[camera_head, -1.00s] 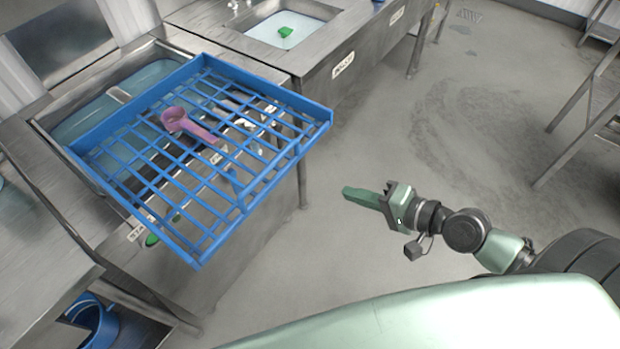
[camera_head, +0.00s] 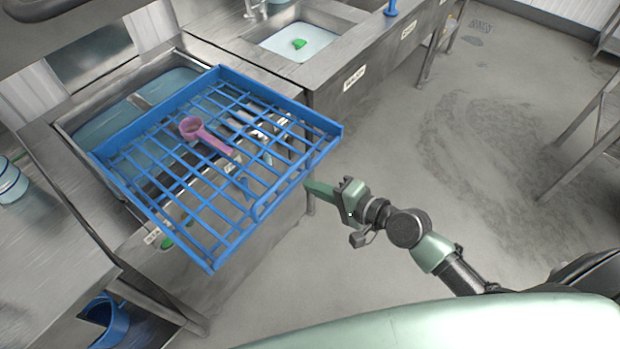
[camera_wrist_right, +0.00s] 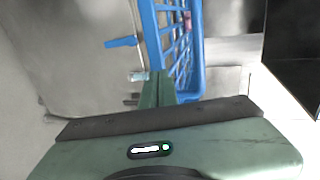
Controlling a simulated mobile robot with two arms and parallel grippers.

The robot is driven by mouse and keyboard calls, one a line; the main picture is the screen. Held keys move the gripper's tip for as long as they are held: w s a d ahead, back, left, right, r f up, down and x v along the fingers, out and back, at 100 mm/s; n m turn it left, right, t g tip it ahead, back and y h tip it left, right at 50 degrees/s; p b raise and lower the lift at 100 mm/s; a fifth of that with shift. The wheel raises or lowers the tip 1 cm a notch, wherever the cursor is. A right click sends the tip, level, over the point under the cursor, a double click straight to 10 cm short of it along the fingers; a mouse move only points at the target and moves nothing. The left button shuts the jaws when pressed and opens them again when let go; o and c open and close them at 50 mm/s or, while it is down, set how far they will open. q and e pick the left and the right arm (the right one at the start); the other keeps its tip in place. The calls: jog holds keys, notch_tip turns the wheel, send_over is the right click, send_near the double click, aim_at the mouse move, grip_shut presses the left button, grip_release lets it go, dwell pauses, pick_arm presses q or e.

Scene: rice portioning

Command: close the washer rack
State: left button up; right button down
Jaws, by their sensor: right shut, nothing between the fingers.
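The blue washer rack (camera_head: 330,137) is a flat wire grid with a raised rim, pulled out over the front of the sink counter. A purple scoop (camera_head: 205,135) lies on its grid. My right gripper (camera_head: 310,187) is shut and empty, just off the rack's front right side; contact cannot be told. In the right wrist view the shut green fingers (camera_wrist_right: 158,88) point forward beside the blue rack rim (camera_wrist_right: 197,60). My left gripper is not in view.
Water-filled sink basins (camera_head: 100,122) lie behind and under the rack. A second sink (camera_head: 310,42) with a green object (camera_head: 299,44) stands at the back. A blue bin (camera_head: 105,322) sits low at left. The floor (camera_head: 450,150) at right is open.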

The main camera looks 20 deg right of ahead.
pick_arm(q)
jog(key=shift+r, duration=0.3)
pick_arm(e)
jog(key=shift+w+a, duration=0.45)
jog(key=shift+w, duration=0.15)
